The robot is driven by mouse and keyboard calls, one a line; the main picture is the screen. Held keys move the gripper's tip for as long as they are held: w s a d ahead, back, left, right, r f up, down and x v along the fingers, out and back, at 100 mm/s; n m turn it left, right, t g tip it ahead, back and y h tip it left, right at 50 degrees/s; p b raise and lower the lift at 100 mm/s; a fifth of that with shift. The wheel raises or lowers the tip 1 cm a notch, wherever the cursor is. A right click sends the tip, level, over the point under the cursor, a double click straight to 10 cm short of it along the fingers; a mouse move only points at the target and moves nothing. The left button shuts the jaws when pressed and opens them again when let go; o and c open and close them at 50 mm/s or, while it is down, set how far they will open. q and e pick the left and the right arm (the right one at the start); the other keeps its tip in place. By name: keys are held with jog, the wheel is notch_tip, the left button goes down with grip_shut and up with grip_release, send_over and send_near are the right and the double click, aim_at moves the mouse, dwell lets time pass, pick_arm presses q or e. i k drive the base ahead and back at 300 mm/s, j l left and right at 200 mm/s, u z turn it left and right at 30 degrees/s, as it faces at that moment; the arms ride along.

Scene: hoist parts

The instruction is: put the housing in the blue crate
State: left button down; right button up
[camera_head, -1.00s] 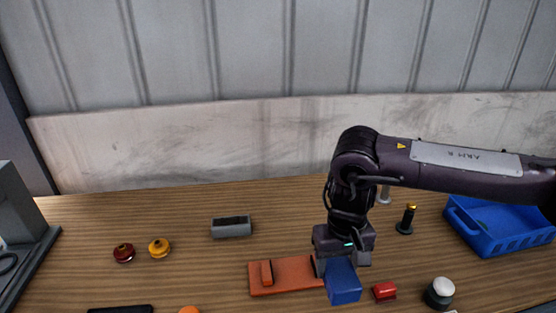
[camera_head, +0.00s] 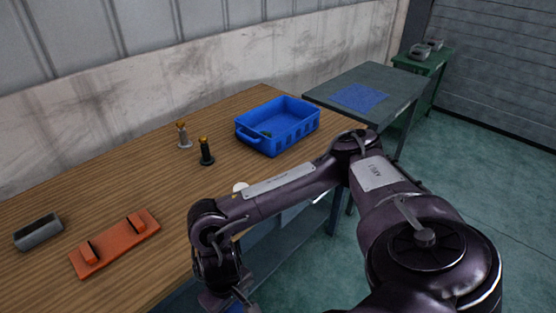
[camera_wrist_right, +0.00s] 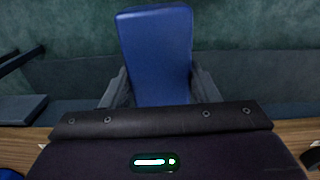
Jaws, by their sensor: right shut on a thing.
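The housing (camera_wrist_right: 157,55) is a blue block, held between the two fingers of my right gripper (camera_wrist_right: 160,92) in the right wrist view. In the head view my right gripper (camera_head: 228,300) is at the bottom edge, in front of the wooden table's near edge, with only a sliver of blue showing below it. The blue crate (camera_head: 285,136) stands on the wooden table, farther back and to the right of the gripper. A small dark green thing lies inside it. My left gripper is not in view.
An orange fixture (camera_head: 115,243) with two upright blocks is empty on the wooden table, near a grey block (camera_head: 38,232). A grey table (camera_head: 400,92) with a blue mat (camera_head: 358,97) stands beyond.

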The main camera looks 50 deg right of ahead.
aim_at(287, 127)
jog(key=l+u, duration=0.1)
jog(key=l, duration=0.45)
jog(key=l+u, duration=0.1)
jog(key=l, duration=0.45)
jog(key=k+l+u, duration=0.1)
jog(key=l, duration=0.45)
jog(key=k+l+u, duration=0.1)
jog(key=l, duration=0.45)
jog(key=k+l+u, duration=0.1)
jog(key=l, duration=0.4)
